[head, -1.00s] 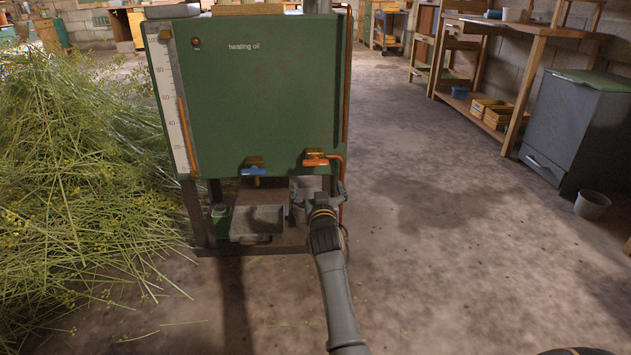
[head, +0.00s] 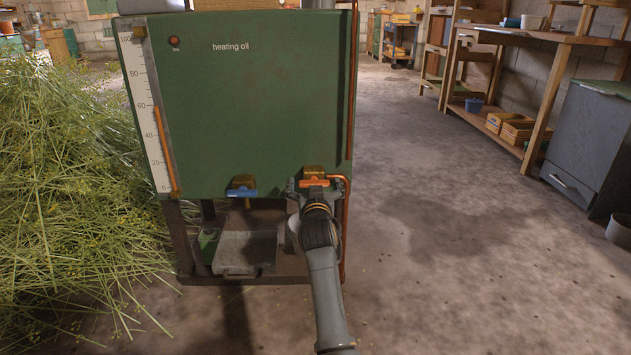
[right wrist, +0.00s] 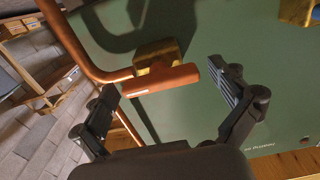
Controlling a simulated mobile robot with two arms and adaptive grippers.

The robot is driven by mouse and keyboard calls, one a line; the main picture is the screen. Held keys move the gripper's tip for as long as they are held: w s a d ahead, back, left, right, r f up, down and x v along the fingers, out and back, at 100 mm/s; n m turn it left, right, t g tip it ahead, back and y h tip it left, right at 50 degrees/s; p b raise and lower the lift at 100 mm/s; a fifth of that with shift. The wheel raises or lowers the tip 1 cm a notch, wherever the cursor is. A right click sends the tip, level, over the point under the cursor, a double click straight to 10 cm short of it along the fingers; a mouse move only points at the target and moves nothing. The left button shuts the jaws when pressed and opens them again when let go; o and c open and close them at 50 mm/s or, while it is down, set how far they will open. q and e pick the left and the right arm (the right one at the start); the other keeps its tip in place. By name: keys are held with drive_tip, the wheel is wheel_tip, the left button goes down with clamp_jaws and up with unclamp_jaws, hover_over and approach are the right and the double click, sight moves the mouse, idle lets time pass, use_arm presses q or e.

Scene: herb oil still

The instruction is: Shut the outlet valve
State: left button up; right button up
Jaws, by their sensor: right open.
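A green tank (head: 240,105) marked "heating oil" carries two valves low on its front. One valve has an orange handle (head: 314,183) on a brass body, joined to a copper pipe (head: 345,230). The other has a blue handle (head: 242,193) and stands to its left. No label shows which one is the outlet valve. My right gripper (head: 315,190) is open at the orange handle. In the right wrist view the orange handle (right wrist: 165,80) lies crosswise between the spread fingers, with visible gaps on both sides. My left gripper is out of view.
A level gauge (head: 158,110) runs up the tank's left edge. A grey metal tray (head: 240,252) sits under the blue valve. Cut herbs (head: 70,180) pile up on the left. A workbench (head: 530,40) and grey cabinet (head: 588,140) stand right. The floor between is clear.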

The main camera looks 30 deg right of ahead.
drive_tip(key=shift+r, duration=0.1)
drive_tip(key=c, duration=1.2)
drive_tip(key=shift+o, duration=0.2)
